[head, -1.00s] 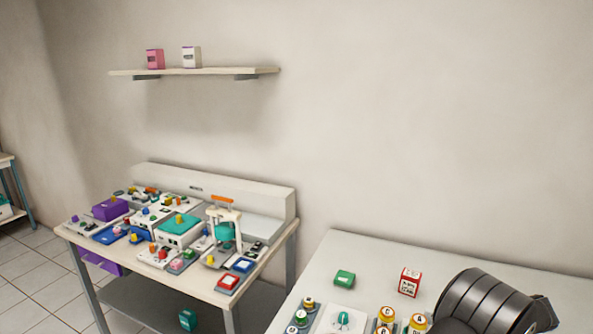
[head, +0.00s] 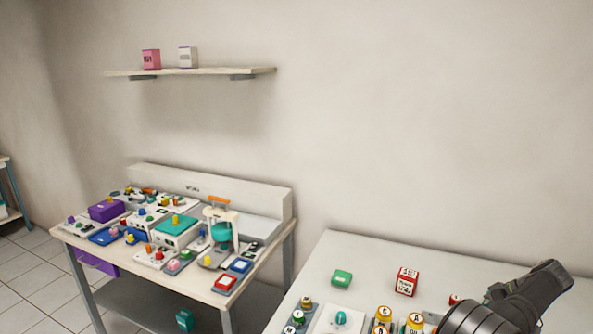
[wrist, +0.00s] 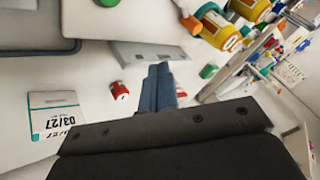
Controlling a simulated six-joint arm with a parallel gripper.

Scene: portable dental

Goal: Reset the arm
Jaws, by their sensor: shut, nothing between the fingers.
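My gripper (wrist: 160,72) shows in the wrist view as two blue-grey fingers lying together, with nothing between them. It is above a pale surface, apart from the objects there. In the head view my dark arm (head: 520,300) is at the lower right, over the right table (head: 330,250); the fingers cannot be made out there.
A green box (head: 342,278), a red-and-white box (head: 407,282) and yellow-capped containers (head: 383,318) stand on the right table. The wrist view shows a small red object (wrist: 118,90) and a label reading 03/27 (wrist: 55,112). The left table (head: 190,285) is crowded. A shelf (head: 190,72) hangs above.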

